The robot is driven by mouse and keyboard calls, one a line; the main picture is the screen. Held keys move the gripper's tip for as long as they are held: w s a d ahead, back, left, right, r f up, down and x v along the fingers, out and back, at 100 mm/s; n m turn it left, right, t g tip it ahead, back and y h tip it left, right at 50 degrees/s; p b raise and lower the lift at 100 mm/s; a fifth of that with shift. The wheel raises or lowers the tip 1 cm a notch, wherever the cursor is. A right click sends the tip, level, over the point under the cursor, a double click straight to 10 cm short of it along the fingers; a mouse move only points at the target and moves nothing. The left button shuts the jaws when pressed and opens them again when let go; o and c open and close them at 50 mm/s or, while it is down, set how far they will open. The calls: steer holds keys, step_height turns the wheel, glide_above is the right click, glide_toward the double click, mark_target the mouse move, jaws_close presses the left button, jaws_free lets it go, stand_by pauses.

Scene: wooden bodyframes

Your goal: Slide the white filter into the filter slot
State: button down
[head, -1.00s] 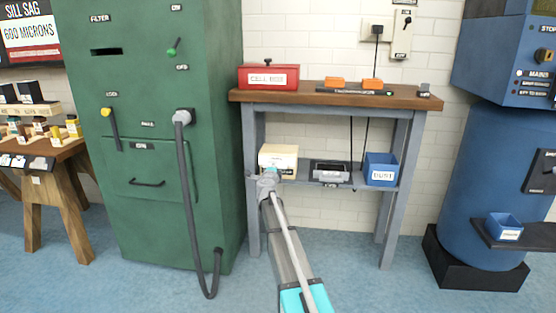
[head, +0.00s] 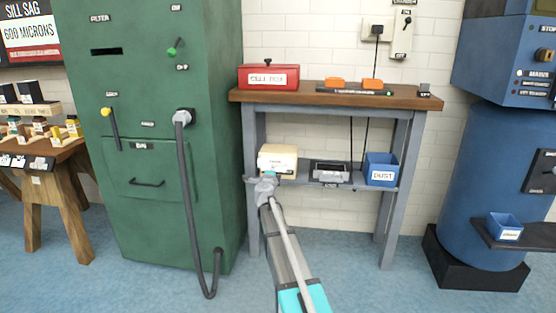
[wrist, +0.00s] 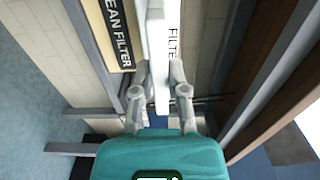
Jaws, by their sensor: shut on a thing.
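The white filter (wrist: 160,60) is a thin white plate, seen edge-on in the wrist view, with black lettering beside it. My gripper (wrist: 157,78) is shut on it, one finger on each side. In the head view my gripper (head: 266,184) is at the cream box (head: 277,158) on the shelf. The filter cannot be made out there. The box, lettered "...EAN FILTER" in the wrist view (wrist: 110,30), is close on the left. The filter slot (head: 107,51) is a dark horizontal opening high on the green cabinet (head: 165,95), well left of and above my gripper.
The shelf also holds a grey tray (head: 330,171) and a blue dust bin (head: 381,170). A wooden bench top (head: 310,98) lies above it. A grey hose (head: 190,220) hangs on the cabinet front. A lever (head: 113,122) stands below the slot.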

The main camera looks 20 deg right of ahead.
steer(key=v, duration=0.8)
steer(key=shift+s+a, duration=0.25)
stand_by(1.4)
steer(key=shift+r, duration=0.1)
stand_by(0.4)
